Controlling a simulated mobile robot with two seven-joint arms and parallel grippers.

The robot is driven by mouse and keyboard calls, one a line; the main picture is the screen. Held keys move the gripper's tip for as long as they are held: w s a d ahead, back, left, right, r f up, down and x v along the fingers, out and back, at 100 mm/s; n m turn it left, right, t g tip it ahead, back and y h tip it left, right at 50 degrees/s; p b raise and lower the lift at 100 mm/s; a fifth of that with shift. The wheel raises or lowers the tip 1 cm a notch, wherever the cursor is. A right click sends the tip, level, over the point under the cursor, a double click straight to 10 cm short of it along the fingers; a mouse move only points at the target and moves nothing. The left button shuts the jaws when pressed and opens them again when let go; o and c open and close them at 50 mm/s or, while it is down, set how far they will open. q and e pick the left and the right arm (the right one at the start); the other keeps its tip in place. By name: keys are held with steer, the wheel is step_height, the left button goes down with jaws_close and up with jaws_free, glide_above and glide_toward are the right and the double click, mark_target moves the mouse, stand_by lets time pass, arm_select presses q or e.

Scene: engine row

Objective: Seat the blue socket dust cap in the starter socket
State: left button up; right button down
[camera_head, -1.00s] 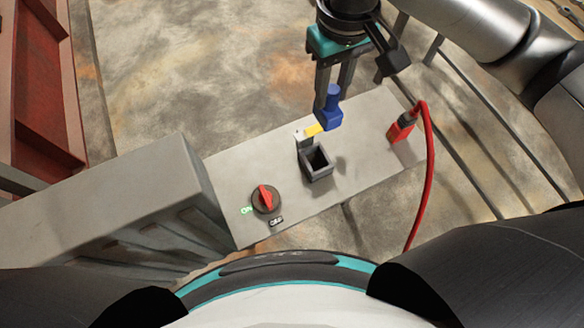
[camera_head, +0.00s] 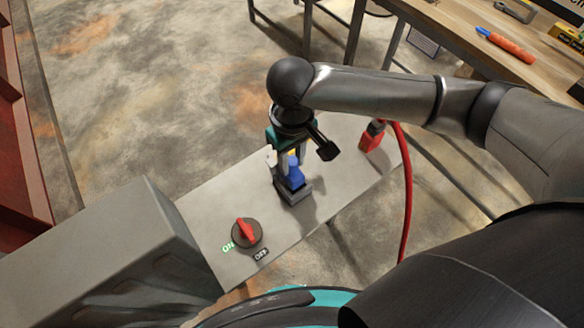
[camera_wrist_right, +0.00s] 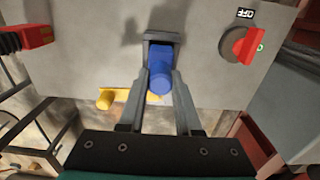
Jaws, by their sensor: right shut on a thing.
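The blue dust cap (camera_head: 293,178) is held between the fingers of my right gripper (camera_head: 285,168), which is shut on it. In the head view the cap stands at the dark square starter socket (camera_head: 294,193) on the grey panel. In the right wrist view the blue cap (camera_wrist_right: 161,72) fills the middle of the socket opening (camera_wrist_right: 162,38), between the fingers of the right gripper (camera_wrist_right: 159,82). How deep the cap sits inside the socket cannot be told. My left gripper is not in view.
The red rotary switch (camera_head: 247,232) with ON and OFF labels is on the panel (camera_head: 215,205). A red plug (camera_head: 372,137) with a red cable (camera_head: 407,190) stands at its far right end. A grey box (camera_head: 110,240) is at left, a workbench (camera_head: 455,40) behind right.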

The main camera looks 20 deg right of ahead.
mark_target(292, 171)
step_height(292, 171, down, 3)
steer(key=shift+f, duration=0.3)
steer(key=shift+f, duration=0.1)
steer(key=c, duration=0.6)
jaws_free()
step_height(292, 171, up, 12)
steer(key=shift+r+p, duration=0.15)
steer(key=shift+p, duration=0.7)
